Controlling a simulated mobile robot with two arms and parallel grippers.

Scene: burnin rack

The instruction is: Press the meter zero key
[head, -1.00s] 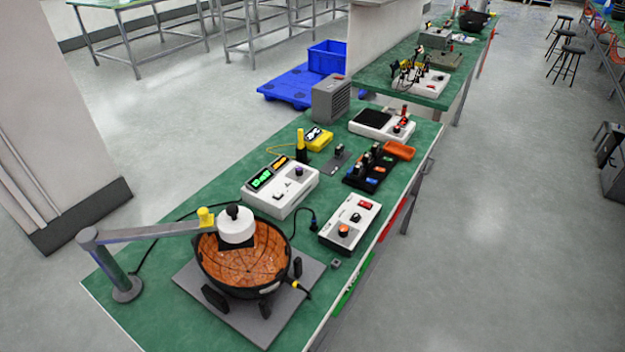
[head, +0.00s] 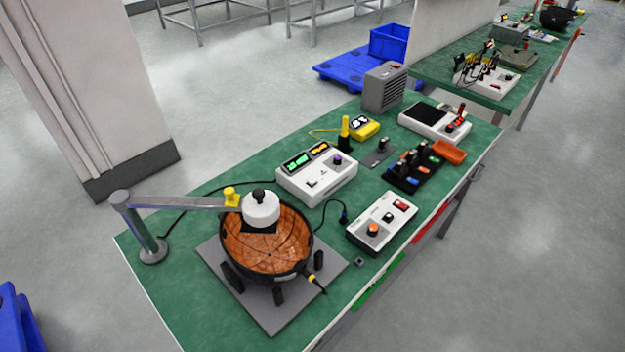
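A white meter box (head: 318,178) stands on the green bench (head: 210,262), behind the round copper-coloured bowl. Its sloped top has a green lit display (head: 297,163), an orange lit display (head: 319,148), a purple knob (head: 337,160) and a small light key (head: 312,183) on the front part. I cannot read any label, so I cannot tell which control is the zero key. Neither of my grippers shows in the head view.
A black-rimmed bowl (head: 265,250) on a grey plate (head: 328,266) fills the near bench, with a grey swing arm (head: 180,202) over it. A white control box (head: 382,222) stands right of the meter. A black tray (head: 412,172) and yellow device (head: 364,128) lie behind. Floor on the right is clear.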

